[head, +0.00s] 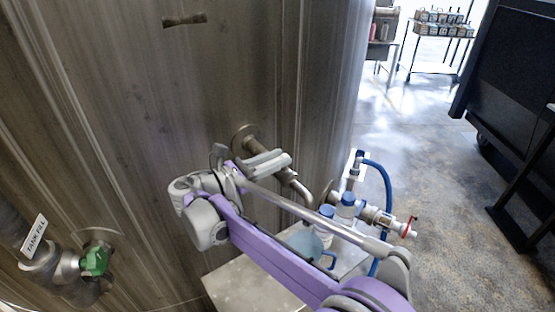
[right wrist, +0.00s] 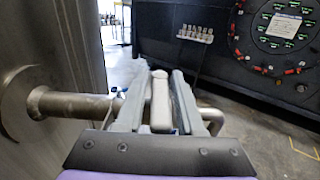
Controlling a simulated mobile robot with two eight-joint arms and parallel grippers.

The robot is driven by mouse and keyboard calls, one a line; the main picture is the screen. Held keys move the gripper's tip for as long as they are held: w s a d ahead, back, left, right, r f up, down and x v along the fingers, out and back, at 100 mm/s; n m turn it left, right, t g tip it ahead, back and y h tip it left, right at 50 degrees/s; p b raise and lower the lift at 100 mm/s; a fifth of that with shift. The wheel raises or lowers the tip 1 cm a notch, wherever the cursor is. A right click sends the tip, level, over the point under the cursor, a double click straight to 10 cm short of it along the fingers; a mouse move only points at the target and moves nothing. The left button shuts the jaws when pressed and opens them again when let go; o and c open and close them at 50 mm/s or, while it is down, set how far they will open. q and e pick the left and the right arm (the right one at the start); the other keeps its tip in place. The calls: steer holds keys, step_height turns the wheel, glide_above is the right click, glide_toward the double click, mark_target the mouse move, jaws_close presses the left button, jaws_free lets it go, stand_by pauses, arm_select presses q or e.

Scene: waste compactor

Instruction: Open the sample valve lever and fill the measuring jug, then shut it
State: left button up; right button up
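The sample valve is on a pipe (head: 262,148) that comes out of the steel tank wall; its bent spout (head: 298,188) points down. My right gripper (head: 270,163) is at this valve. In the right wrist view the pale lever (right wrist: 161,103) lies between the two fingers (right wrist: 160,95); they look open around it, with a narrow gap on the left. The bluish measuring jug (head: 304,242) with a blue handle stands on the steel stand below, partly hidden by my right arm. Its fill level cannot be made out. My left gripper is not in view.
A blue hose (head: 386,190) and a red-handled valve (head: 408,227) are to the right. A green-handled tank fill valve (head: 95,261) is at left.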

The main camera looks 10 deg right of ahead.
steer(key=shift+o, duration=0.8)
steer(key=v, duration=1)
steer(key=shift+s+a+b, duration=0.15)
steer(key=shift+a+b, duration=0.15)
steer(key=shift+a, duration=0.1)
